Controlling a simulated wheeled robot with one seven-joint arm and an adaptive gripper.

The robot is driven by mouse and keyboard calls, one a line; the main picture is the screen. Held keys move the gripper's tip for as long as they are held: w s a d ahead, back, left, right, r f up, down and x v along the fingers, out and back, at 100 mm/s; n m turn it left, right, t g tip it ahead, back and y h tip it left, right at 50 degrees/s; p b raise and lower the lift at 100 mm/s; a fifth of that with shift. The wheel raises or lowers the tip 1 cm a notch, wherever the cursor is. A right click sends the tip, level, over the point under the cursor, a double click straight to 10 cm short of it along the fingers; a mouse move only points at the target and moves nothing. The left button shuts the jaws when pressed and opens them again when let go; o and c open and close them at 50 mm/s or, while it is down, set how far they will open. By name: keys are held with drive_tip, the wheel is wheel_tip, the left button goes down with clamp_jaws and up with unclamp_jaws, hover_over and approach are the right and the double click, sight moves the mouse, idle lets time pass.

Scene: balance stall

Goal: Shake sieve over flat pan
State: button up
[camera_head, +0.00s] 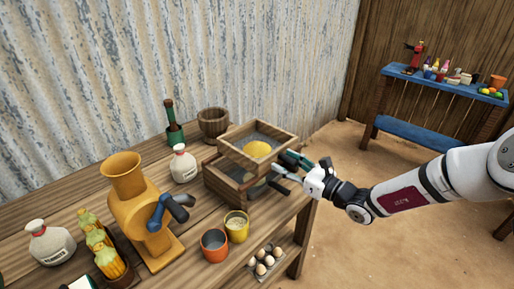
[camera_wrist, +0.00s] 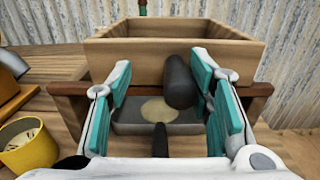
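The sieve (camera_head: 281,147) is a square wooden frame with a grey mesh and a yellow heap of meal on it. It sits on a wooden stand (camera_head: 213,186). In the wrist view, the sieve (camera_wrist: 130,60) fills the upper middle, and its dark round handle (camera_wrist: 179,82) points towards me. Below it, the flat grey pan (camera_wrist: 190,129) holds a pale round patch; its thin dark handle also points towards me. My gripper (camera_wrist: 160,100) is open at the front of the stand. The sieve handle lies between the teal fingers, nearer the right one, with a clear gap to the left one.
A yellow cup (camera_head: 237,229), an orange cup (camera_head: 214,246) and an egg tray (camera_head: 266,262) stand in front. A yellow mill (camera_head: 138,215) with a dark crank is left. A wooden mortar (camera_head: 213,123) and a white jar (camera_head: 183,165) are behind. The table's right edge is near.

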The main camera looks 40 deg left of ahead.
drive_tip(key=shift+d+f, duration=0.1)
drive_tip(key=d+p, duration=0.3)
drive_tip(key=d, duration=0.5)
drive_tip(key=shift+s, duration=0.3)
idle(0.5)
